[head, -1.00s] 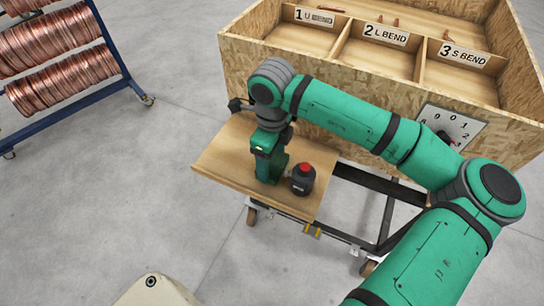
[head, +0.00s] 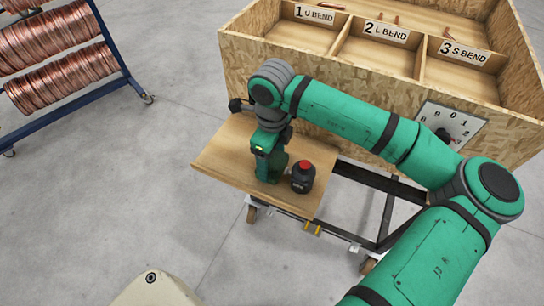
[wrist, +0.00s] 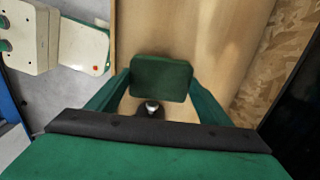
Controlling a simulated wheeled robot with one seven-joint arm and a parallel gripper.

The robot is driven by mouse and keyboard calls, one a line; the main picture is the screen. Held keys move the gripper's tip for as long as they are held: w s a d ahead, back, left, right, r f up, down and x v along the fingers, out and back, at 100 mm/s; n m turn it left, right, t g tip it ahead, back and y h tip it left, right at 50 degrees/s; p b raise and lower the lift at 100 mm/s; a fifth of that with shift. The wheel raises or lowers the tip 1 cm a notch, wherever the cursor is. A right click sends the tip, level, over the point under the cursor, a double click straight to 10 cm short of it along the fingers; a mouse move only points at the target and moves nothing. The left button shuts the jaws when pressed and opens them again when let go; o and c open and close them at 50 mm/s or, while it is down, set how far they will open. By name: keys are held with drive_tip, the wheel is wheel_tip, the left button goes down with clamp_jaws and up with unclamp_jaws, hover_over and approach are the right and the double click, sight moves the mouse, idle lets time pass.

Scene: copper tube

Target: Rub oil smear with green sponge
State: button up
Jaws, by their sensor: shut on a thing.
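The green sponge (wrist: 160,80) shows in the wrist view between the two fingers of my gripper (wrist: 160,90), which is shut on it. In the head view my gripper (head: 270,168) points down over the light wooden shelf (head: 225,160), and the sponge cannot be told apart from it. The sponge is low over the wood; whether it touches cannot be told. A faint darker patch (wrist: 200,50) shows on the wood beyond the sponge in the wrist view; I cannot tell whether it is the oil smear or shadow.
A chipboard crate (head: 260,75) with labelled compartments stands behind. A rack of copper coils (head: 60,60) is at the far left. The shelf's left side looks clear.

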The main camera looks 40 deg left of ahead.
drive_tip(key=shift+f, duration=0.6)
drive_tip(key=shift+a, duration=0.1)
drive_tip(key=shift+s+a, duration=0.2)
drive_tip(key=shift+a, duration=0.75)
drive_tip(key=shift+s+a, duration=0.2)
drive_tip(key=shift+a, duration=0.7)
drive_tip(key=shift+d+f, duration=0.1)
drive_tip(key=shift+d, duration=0.1)
drive_tip(key=shift+w+d, duration=0.2)
drive_tip(key=shift+d, duration=0.75)
drive_tip(key=shift+w+d, duration=0.2)
drive_tip(key=shift+d, duration=0.75)
drive_tip(key=shift+a+r, duration=0.1)
drive_tip(key=shift+r, duration=0.1)
